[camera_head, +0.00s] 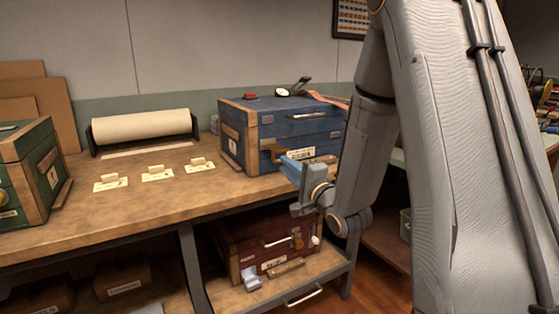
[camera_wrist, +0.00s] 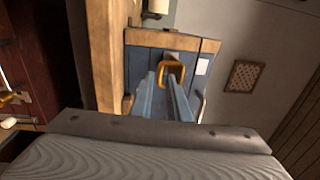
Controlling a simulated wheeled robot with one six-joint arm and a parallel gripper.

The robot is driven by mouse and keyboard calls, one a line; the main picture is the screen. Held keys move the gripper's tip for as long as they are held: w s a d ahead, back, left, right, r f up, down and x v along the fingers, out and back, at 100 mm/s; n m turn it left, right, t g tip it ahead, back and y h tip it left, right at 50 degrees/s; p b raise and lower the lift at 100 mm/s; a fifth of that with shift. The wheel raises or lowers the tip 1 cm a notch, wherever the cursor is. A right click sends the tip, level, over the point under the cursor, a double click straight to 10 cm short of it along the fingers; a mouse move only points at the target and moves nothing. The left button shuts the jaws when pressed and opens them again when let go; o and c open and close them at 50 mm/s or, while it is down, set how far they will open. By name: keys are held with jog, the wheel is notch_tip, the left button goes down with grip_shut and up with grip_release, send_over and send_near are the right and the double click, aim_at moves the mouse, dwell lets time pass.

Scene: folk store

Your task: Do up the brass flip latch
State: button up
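A blue chest (camera_head: 290,126) with wooden edging stands on the workbench. Its brass latch (camera_head: 270,146) is on the front face and shows as a brass loop (camera_wrist: 163,72) in the wrist view. The loop stands out from the blue front, and its catch is hard to make out. My gripper (camera_head: 287,162) is at the chest front, just right of the latch in the head view. In the wrist view its blue-grey fingers (camera_wrist: 164,84) reach to the loop and overlap it. Whether they grip it cannot be told.
A green chest (camera_head: 30,165) stands at the bench's left end. A paper roll (camera_head: 140,126) and several small cards lie between the chests. A dark red chest (camera_head: 262,245) sits on the lower shelf, below my gripper. Bare bench top (camera_head: 120,212) lies in front of the cards.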

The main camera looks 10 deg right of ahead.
jog(key=x, duration=0.5)
grip_shut()
jog(key=shift+s+f, duration=0.1)
dwell(1.3)
